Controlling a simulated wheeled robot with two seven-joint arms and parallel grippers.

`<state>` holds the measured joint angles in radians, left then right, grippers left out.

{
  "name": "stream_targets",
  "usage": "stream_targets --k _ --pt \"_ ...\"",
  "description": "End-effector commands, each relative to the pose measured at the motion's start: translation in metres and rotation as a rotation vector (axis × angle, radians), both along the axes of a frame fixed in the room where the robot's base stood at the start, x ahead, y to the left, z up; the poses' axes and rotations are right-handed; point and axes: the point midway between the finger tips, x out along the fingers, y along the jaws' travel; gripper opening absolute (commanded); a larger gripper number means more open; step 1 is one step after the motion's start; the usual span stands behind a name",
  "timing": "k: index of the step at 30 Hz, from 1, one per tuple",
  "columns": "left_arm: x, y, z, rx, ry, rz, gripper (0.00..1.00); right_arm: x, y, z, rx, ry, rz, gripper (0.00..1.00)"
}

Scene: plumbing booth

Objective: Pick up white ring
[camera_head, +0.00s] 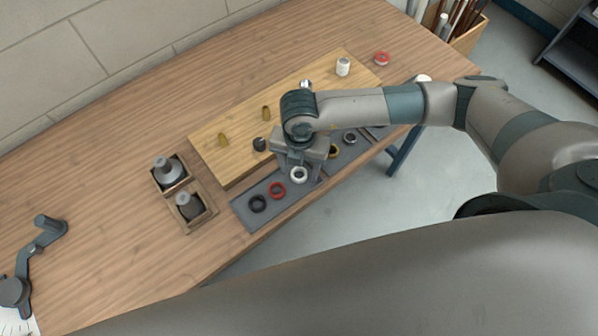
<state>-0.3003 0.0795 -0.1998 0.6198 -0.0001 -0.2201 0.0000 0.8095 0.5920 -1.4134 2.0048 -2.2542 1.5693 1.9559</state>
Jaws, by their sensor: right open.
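The white ring (299,174) lies on the grey mat (247,215) along the front of the workbench. My right gripper (300,163) points down over the mat, right at the white ring, and its jaws are open. The ring's near side shows just below the gripper in the picture; I cannot tell whether the fingers touch it. My left gripper is not in view.
A red ring (277,190) and a black ring (258,203) lie left of the white ring. A raised wooden board (212,155) with small fittings stands behind. Two wooden boxes (192,207) with grey parts stand left. The left bench top is mostly clear.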

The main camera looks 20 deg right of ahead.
Motion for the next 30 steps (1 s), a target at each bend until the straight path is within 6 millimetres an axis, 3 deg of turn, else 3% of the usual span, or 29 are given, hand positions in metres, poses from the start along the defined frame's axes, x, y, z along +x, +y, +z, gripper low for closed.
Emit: stream_targets --k 6,12,23,30 --pt "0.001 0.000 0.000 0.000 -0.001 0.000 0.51 0.000 0.000 0.000 0.000 0.000 0.000 0.55" --pt "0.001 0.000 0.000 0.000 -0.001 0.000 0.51 0.000 0.000 0.000 0.000 0.000 0.000 0.12" --pt "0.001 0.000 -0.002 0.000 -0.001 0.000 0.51 0.000 0.000 0.002 0.000 0.000 0.000 0.12" --pt "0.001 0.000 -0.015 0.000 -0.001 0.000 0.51 0.001 0.000 0.018 0.002 -0.003 0.002 0.12"
